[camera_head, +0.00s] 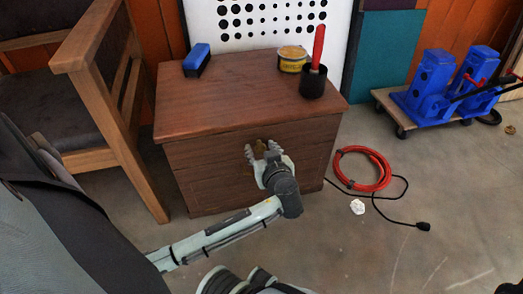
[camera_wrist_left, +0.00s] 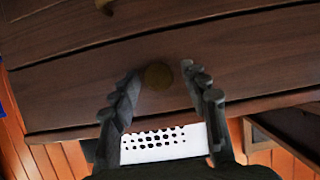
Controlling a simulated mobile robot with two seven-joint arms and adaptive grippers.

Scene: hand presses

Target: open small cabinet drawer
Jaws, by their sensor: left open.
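The small cabinet (camera_head: 200,168) is brown wood with drawers in its front, and its front looks closed. My left gripper (camera_head: 262,149) is at the upper part of that front, with its fingers spread. In the left wrist view the round brass knob (camera_wrist_left: 158,75) of a drawer (camera_wrist_left: 240,70) shows between the open fingers of my left gripper (camera_wrist_left: 158,88). The fingers look apart from the knob on both sides. A second knob (camera_wrist_left: 104,5) is at the top edge of that view. My right gripper is not in view.
On the cabinet top are a blue brush (camera_head: 197,60), a yellow tin (camera_head: 292,58) and a black cup (camera_head: 313,82) with a red handle. A wooden armchair (camera_head: 95,85) stands close at left. A red cable coil (camera_head: 362,168) lies at right. A cart (camera_head: 425,115) carries blue presses.

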